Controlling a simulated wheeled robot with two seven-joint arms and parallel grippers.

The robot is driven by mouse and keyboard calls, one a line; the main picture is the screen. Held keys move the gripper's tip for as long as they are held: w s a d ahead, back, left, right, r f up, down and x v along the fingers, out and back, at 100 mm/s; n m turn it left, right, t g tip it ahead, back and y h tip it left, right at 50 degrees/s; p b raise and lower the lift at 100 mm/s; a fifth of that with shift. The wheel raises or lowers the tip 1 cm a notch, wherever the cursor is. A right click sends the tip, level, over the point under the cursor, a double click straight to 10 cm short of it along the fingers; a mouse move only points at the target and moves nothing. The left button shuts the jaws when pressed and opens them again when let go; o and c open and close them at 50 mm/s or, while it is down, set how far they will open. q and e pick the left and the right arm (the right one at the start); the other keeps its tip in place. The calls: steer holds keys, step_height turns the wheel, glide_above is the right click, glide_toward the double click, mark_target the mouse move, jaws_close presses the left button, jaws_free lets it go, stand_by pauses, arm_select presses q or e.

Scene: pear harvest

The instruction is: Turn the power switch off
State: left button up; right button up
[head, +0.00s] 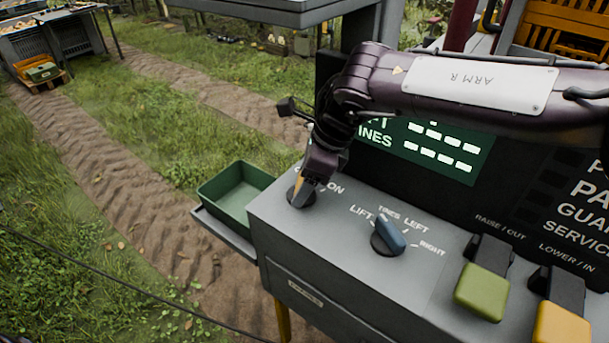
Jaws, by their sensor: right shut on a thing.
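The power switch (292,197) is a dark round knob at the left end of the grey control panel (335,240), with the word ON printed to its right. My right gripper (301,192) reaches down from my right arm and is shut on this knob. The fingers and wrist hide most of the knob, so its exact angle and the OFF label are not clear. My left gripper is not in the head view.
A blue selector knob (389,236) marked LIFT, TINES LEFT and RIGHT sits right of the switch. A green lever (483,291) and a yellow lever (562,325) stand further right. A green bin (233,192) sits left of the panel. A lit display (440,145) stands behind.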

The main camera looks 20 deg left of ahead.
stand_by(0.6)
steer(key=o, duration=1)
steer(key=shift+w+d+r, duration=0.15)
steer(key=shift+d+r, duration=0.05)
steer(key=shift+r, duration=0.35)
steer(key=b+v, duration=0.1)
steer(key=v, duration=0.5)
steer(key=shift+d+r, duration=0.1)
steer(key=shift+r, duration=0.25)
